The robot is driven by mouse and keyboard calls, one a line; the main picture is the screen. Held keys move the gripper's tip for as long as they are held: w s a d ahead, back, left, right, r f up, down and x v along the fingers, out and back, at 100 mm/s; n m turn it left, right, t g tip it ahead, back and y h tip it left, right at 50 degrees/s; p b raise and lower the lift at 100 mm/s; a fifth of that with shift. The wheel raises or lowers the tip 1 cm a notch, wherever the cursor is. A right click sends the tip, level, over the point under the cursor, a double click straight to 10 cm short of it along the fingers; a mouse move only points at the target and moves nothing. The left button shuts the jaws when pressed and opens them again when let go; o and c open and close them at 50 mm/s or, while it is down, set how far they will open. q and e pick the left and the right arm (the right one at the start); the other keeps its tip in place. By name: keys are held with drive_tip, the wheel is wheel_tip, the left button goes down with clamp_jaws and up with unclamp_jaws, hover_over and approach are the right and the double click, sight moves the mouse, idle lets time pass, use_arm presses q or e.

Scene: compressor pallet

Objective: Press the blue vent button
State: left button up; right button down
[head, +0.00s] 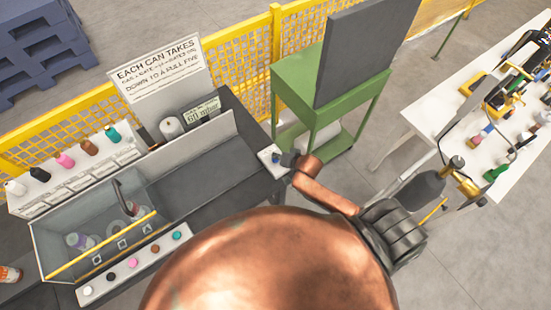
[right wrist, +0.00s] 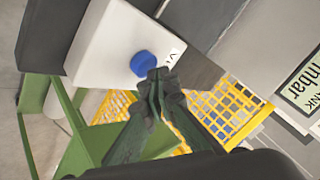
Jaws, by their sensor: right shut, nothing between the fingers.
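The blue vent button (head: 276,156) is a small round cap on a white box (head: 266,165) at the right end of the grey bench in the head view. In the right wrist view the blue button (right wrist: 143,64) stands out from the white box face (right wrist: 100,45), beside partly hidden black lettering. My right gripper (head: 288,159) is just right of the button in the head view. In the right wrist view its fingertips (right wrist: 157,76) are together and empty, close to the button's lower right edge; I cannot tell whether they touch it. My left gripper is not in view.
A green cart (head: 310,112) with a dark upright panel stands behind the box. A yellow mesh fence (head: 240,55) runs behind the bench. A row of coloured buttons (head: 132,263) lies at the bench front left. A white table (head: 425,118) with many tools stands right.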

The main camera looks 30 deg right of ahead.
drive_tip(key=shift+f, duration=0.65)
idle(0.7)
idle(0.3)
drive_tip(key=shift+r+p, duration=1.1)
wheel_tip(320, 180, up, 5)
drive_tip(key=p, duration=0.5)
drive_tip(key=shift+p, duration=0.4)
drive_tip(key=shift+s, duration=0.1)
idle(0.4)
